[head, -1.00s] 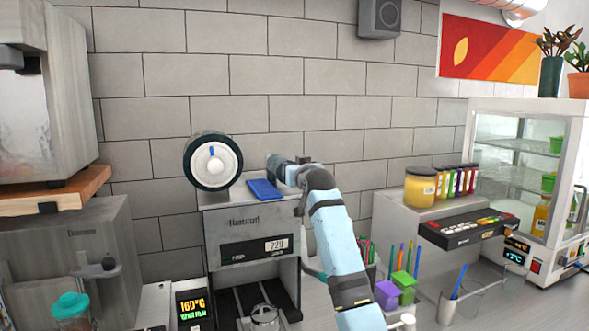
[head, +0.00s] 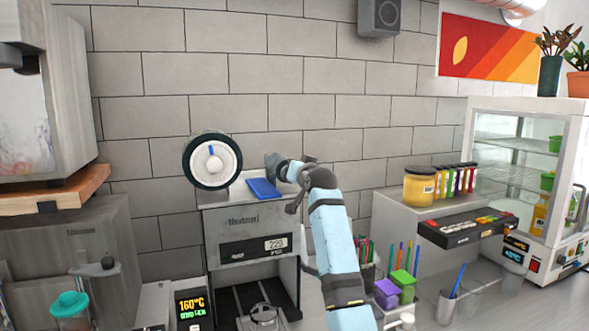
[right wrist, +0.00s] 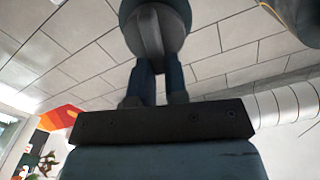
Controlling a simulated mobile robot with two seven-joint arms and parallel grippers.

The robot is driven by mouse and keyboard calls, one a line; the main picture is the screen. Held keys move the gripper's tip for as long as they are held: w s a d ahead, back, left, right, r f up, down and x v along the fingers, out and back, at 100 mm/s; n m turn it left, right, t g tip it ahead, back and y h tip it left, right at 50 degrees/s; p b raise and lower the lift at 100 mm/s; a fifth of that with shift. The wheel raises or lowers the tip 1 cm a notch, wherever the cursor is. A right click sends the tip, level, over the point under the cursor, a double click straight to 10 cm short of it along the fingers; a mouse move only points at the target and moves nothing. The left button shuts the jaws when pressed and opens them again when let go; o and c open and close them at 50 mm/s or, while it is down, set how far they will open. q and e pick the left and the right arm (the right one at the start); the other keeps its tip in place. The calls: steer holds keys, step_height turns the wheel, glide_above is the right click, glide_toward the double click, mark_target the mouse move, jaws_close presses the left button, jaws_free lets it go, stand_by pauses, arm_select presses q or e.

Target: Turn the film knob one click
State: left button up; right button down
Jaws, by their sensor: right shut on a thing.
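The grey sealer (head: 230,222) stands in the middle of the head view, with a small lit number display on its front. Above its left part is a round white disc (head: 228,160) with a black rim and a blue mark near the top. My right gripper (head: 272,163) is to the right of this disc, above the sealer. In the right wrist view, my right gripper (right wrist: 157,80) is shut on the raised grip of a round grey knob (right wrist: 148,30). In the head view the gripper hides the knob. My left gripper is not in view.
A blue flat object (head: 262,189) lies on top of the sealer, just below the gripper. Jars (head: 420,188), purple and green boxes (head: 387,290) and a glass cabinet (head: 548,180) are on the right. A temperature display (head: 191,306) stands at the lower left.

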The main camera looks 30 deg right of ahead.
steer(key=shift+s+d+f+m, duration=0.2)
steer(key=shift+f+m, duration=0.45)
steer(key=shift+m, duration=2.8)
steer(key=shift+w+d+f+m, duration=0.1)
steer(key=shift+d+f+m, duration=0.35)
steer(key=shift+m, duration=2.95)
steer(key=shift+s+d+f+m, duration=0.1)
steer(key=shift+f+m, duration=0.7)
steer(key=shift+m, duration=2.65)
steer(key=c, duration=1.1)
jaws_free()
steer(key=shift+c, duration=0.2)
steer(key=shift+a, duration=0.1)
